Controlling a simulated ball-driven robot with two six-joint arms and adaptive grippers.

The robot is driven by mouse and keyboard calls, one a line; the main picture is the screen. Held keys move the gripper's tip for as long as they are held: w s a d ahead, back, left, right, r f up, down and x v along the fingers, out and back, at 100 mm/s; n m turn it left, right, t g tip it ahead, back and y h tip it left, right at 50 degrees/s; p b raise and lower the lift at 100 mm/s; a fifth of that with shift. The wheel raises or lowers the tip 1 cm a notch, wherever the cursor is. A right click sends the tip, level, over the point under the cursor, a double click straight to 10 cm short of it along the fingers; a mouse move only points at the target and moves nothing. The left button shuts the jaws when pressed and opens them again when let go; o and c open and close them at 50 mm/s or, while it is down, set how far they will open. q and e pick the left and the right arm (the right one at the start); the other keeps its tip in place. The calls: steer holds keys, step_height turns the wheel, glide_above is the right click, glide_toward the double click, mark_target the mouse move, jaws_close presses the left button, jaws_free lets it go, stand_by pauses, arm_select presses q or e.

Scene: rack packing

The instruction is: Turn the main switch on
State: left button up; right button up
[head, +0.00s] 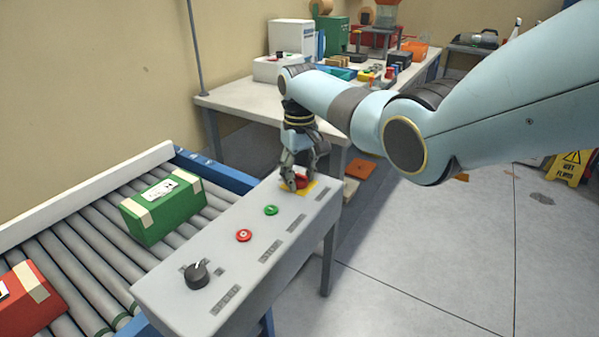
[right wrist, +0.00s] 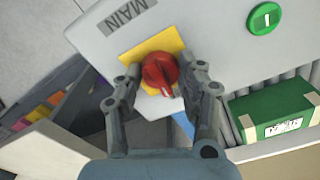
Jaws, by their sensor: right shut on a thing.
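The main switch is a red rotary knob (right wrist: 160,72) on a yellow plate (right wrist: 138,50), beside the label MAIN (right wrist: 122,14) in the right wrist view. In the head view the red knob (head: 302,181) sits at the far end of the grey control panel (head: 175,290), partly hidden by my fingers. My right gripper (head: 296,183) points down at the panel and is shut on the knob. In the right wrist view its fingers (right wrist: 162,88) stand on both sides of the knob. My left gripper is not in view.
The panel also carries a green button (head: 270,210), a red button (head: 243,235) and a black dial (head: 198,274). A roller conveyor (head: 95,240) with a green box (head: 162,208) and a red box (head: 25,300) runs alongside. A cluttered table (head: 238,101) stands behind.

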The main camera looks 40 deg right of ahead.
mark_target(299, 174)
steer(key=m+p, duration=0.2)
steer(key=m, duration=0.1)
steer(key=shift+r, duration=0.15)
steer(key=m+p, duration=0.1)
steer(key=m, duration=0.3)
steer(key=shift+m+p, duration=0.35)
steer(key=shift+m, duration=0.05)
steer(key=m+p, duration=0.1)
steer(key=m, duration=0.8)
steer(key=o, duration=1.2)
step_height(299, 174, up, 12)
steer(key=shift+f, duration=0.2)
